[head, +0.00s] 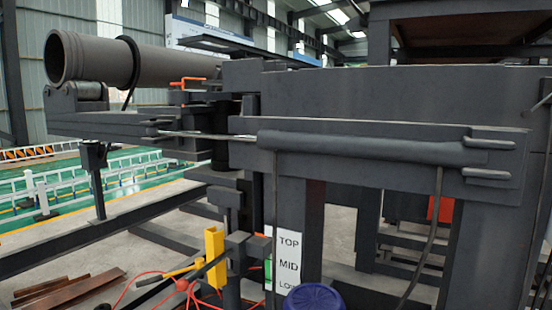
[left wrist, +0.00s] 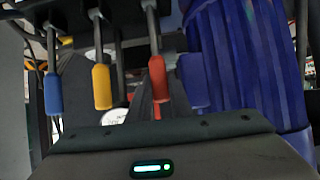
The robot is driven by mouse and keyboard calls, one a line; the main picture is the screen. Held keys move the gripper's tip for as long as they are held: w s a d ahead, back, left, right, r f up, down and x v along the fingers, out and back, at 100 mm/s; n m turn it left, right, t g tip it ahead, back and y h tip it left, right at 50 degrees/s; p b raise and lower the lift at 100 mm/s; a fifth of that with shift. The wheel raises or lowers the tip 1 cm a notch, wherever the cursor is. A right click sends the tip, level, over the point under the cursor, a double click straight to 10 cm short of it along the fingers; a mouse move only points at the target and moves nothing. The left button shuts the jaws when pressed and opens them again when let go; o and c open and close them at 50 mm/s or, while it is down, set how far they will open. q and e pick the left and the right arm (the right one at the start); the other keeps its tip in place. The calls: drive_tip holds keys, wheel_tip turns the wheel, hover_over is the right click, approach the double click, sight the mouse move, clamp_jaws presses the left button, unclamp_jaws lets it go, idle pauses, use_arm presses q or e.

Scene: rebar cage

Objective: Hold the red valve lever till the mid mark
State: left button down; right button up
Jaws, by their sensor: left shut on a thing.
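The red valve lever (left wrist: 158,78) hangs on a metal rod in the left wrist view, right of a yellow lever (left wrist: 102,87) and a blue lever (left wrist: 54,94). My left gripper (left wrist: 157,108) is shut on the red lever's lower end, which runs down behind the gripper's dark body; the contact itself is mostly hidden. A white label (head: 288,262) reading TOP, MID and LOW stands at the lower middle of the head view. Which mark the lever is level with cannot be told. My right gripper is in neither view.
A blue ribbed housing (left wrist: 245,60) stands close on the right of the levers. In the head view, a large dark machine frame (head: 400,90) fills the middle and right. Red cables (head: 205,294) hang near a yellow block (head: 214,245) at the lower left.

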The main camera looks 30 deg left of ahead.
use_arm(q)
drive_tip(key=shift+w+p, duration=0.25)
drive_tip(key=shift+p, duration=0.05)
drive_tip(key=shift+g, duration=0.3)
drive_tip(key=shift+w+p, duration=0.35)
drive_tip(key=shift+p, duration=0.3)
drive_tip(key=shift+w+f+g, duration=0.1)
drive_tip(key=shift+w+g, duration=0.05)
drive_tip(key=shift+g, duration=0.25)
